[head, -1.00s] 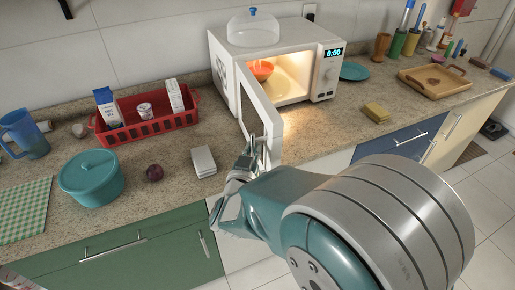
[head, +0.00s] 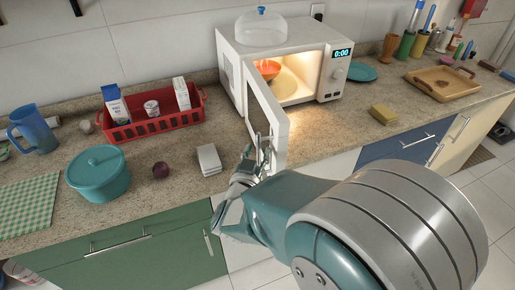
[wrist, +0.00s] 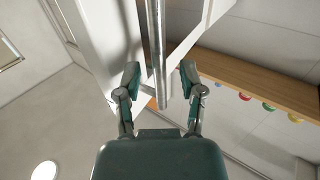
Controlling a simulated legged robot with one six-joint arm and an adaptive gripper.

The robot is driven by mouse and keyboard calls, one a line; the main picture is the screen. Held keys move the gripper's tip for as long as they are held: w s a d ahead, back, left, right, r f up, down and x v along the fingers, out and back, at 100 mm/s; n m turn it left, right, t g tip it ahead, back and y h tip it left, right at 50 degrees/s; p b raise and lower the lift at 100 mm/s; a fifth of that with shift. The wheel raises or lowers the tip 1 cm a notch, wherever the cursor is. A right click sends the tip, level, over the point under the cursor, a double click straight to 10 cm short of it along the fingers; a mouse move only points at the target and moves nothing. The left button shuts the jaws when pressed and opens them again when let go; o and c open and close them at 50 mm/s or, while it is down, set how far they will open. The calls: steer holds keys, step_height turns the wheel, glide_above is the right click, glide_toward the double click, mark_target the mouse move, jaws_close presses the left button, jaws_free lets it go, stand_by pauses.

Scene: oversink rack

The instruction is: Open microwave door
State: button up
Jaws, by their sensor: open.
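The white microwave (head: 290,42) stands on the counter against the wall. Its door (head: 280,130) is swung wide open toward me, and the lit inside shows an orange bowl (head: 268,69). My gripper (head: 254,163) is at the free edge of the door, beside its metal handle. In the wrist view the handle bar (wrist: 156,40) runs between the two open fingers of my gripper (wrist: 158,78), with a gap on each side. The white door panel (wrist: 100,40) shows to the left there. My forearm covers part of the counter front in the head view.
A glass dome (head: 262,28) sits on the microwave.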

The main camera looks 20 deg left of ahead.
steer(key=s+d, duration=0.2)
steer(key=s, duration=0.8)
steer(key=shift+s, duration=0.3)
steer(key=w+d+r+g+y, duration=0.3)
steer(key=w+d+r+g, duration=0.3)
steer(key=w+d, duration=0.45)
steer(key=s+d+g+h, duration=0.2)
steer(key=s+d, duration=0.3)
steer(key=d, duration=0.3)
steer(key=s+d+m+g+h, duration=0.1)
steer(key=s+d+g+h, duration=0.1)
steer(key=s+d, duration=0.3)
steer(key=s+d+m+g+h, duration=0.1)
steer(key=s+d, duration=0.4)
steer(key=d, duration=0.7)
steer(key=shift+s+d+g+h, duration=0.15)
steer(key=shift+s+g+h, duration=0.1)
steer(key=shift+g+h, duration=0.35)
